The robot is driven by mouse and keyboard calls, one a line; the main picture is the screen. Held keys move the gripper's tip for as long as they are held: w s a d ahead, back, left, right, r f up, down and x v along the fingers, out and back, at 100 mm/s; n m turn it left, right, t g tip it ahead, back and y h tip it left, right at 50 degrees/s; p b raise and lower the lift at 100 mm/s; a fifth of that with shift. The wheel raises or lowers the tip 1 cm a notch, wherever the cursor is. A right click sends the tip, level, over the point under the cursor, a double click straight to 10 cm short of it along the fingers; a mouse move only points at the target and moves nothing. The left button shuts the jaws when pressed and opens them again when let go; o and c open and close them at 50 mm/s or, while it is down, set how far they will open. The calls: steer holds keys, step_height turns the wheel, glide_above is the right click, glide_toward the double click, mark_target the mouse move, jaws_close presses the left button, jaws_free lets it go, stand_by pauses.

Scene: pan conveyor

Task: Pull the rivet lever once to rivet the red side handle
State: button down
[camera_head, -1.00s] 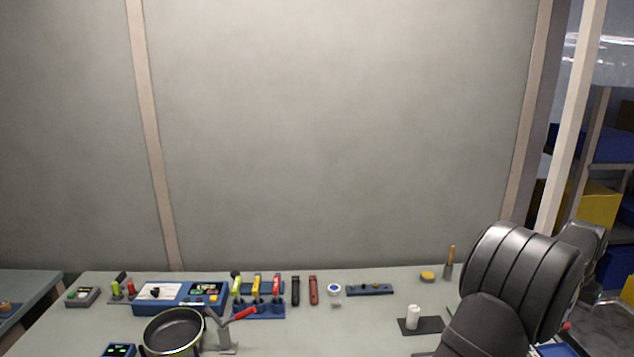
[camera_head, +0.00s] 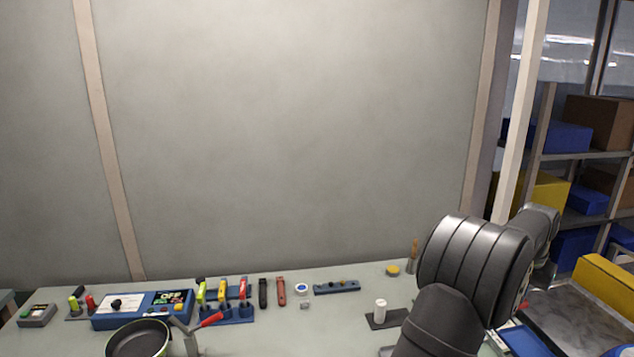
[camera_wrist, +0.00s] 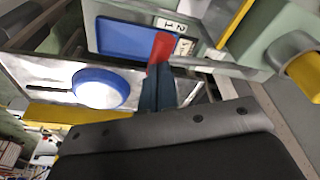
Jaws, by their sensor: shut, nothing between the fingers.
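The riveter lever has a red grip (camera_head: 211,320) on a grey metal stand (camera_head: 190,343), beside the dark frying pan (camera_head: 138,340) at the lower left of the head view. A red handle (camera_head: 281,291) lies on the bench in a row of handles. I cannot tell whether it is the side handle, and none is clearly visible on the pan. In the wrist view my gripper (camera_wrist: 157,78) has dark blue-grey fingers, shut and empty. A red piece (camera_wrist: 160,50) shows at their tips, with a grey rod (camera_wrist: 215,65) running right. I cannot tell whether they touch. My gripper is hidden in the head view.
A blue control box (camera_head: 145,309), upright coloured handles in a blue rack (camera_head: 228,315) and a white cylinder on a dark mat (camera_head: 380,311) stand on the bench. A blue tray (camera_wrist: 120,41) and a round blue-rimmed pan (camera_wrist: 101,88) show in the wrist view. Shelves stand right.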

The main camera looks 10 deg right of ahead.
steer(key=d+v, duration=0.2)
steer(key=v, duration=1.4)
steer(key=shift+w+d+r, duration=0.3)
steer(key=shift+d+r, duration=0.1)
steer(key=shift+r, duration=0.05)
steer(key=shift+f, duration=0.1)
steer(key=x, duration=0.3)
steer(key=a+x, duration=0.1)
steer(key=x, duration=0.5)
steer(key=shift+a+f, duration=0.3)
steer(key=shift+f, duration=0.25)
steer(key=w+d+v, duration=0.1)
steer(key=d+v, duration=0.1)
steer(key=v, duration=0.8)
steer(key=a+x, duration=0.1)
steer(key=x, duration=0.4)
steer(key=s+a+x, duration=0.1)
steer(key=x, duration=0.4)
steer(key=a+x, duration=0.1)
steer(key=x, duration=0.5)
steer(key=shift+s+f, duration=0.25)
steer(key=shift+f, duration=0.1)
